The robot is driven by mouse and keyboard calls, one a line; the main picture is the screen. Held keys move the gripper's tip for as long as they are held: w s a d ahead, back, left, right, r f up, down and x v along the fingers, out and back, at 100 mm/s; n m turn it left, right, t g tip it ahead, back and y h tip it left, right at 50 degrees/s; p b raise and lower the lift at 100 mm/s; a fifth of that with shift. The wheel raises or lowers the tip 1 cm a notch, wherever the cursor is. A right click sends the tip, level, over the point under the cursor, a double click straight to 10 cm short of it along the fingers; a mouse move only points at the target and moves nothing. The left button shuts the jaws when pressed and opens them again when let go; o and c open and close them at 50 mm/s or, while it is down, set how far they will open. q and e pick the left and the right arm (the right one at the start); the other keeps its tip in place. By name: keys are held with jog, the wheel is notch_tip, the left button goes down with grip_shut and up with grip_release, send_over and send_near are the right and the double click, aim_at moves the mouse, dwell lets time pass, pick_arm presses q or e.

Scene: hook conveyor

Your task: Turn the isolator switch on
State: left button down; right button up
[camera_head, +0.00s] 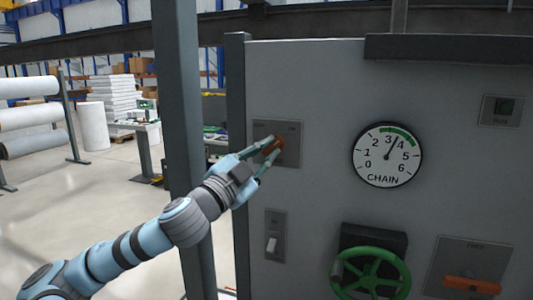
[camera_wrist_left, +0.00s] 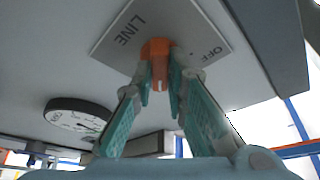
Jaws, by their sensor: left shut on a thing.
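The isolator switch is an orange-red rotary knob (camera_head: 276,146) on a grey plate (camera_head: 290,128) at the panel's upper left. The left wrist view shows the same knob (camera_wrist_left: 156,50) on its plate (camera_wrist_left: 118,48), marked LINE on one side and OFF at a corner. My left gripper (camera_head: 260,153) is shut on the knob, its teal fingers on both sides of it. In the left wrist view the fingertips (camera_wrist_left: 160,78) close around the knob's grip, which shows a pale mark at its end. My right gripper is not in view.
A dark post (camera_head: 182,120) stands beside my left arm.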

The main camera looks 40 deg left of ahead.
pick_arm(q)
jog(key=shift+a+r, duration=0.1)
dwell(0.3)
jog(key=c, duration=1.8)
grip_release()
jog(key=shift+o, duration=1)
jog(key=shift+w+a+f, duration=0.1)
jog(key=shift+w+f, duration=0.1)
jog(key=shift+w, duration=0.05)
notch_tip(320, 180, up, 10)
jog(key=shift+r, duration=0.1)
